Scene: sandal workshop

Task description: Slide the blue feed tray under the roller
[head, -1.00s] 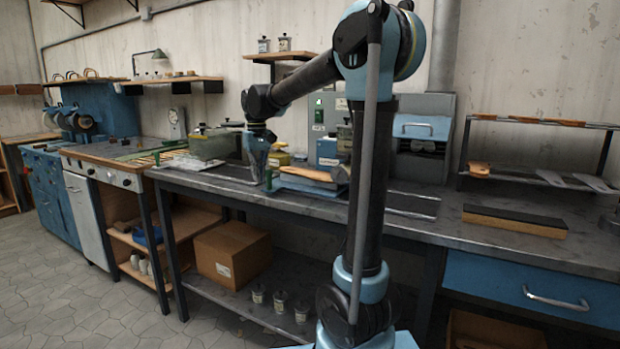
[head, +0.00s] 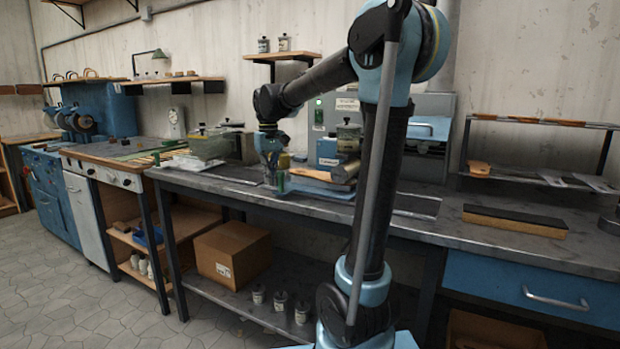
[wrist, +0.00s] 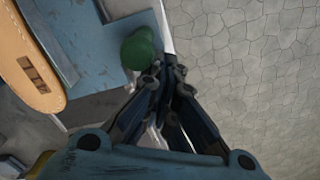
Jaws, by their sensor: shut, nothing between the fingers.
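The blue feed tray (head: 318,190) lies on the workbench and carries a tan sole (head: 308,174). The tray (wrist: 100,62) and sole (wrist: 27,58) also show in the wrist view. A green knob (head: 284,183) stands at the tray's left end; it is rounded in the wrist view (wrist: 138,50). My gripper (head: 270,184) is low at this end, shut and empty. In the wrist view its fingertips (wrist: 163,82) are close beside the knob; I cannot tell whether they touch. A brownish cylinder (head: 345,171), apparently the roller, is above the tray's right end, partly hidden by my arm.
A dark-topped block (head: 514,220) lies on the right of the bench. The bench's front edge is close to the tray.

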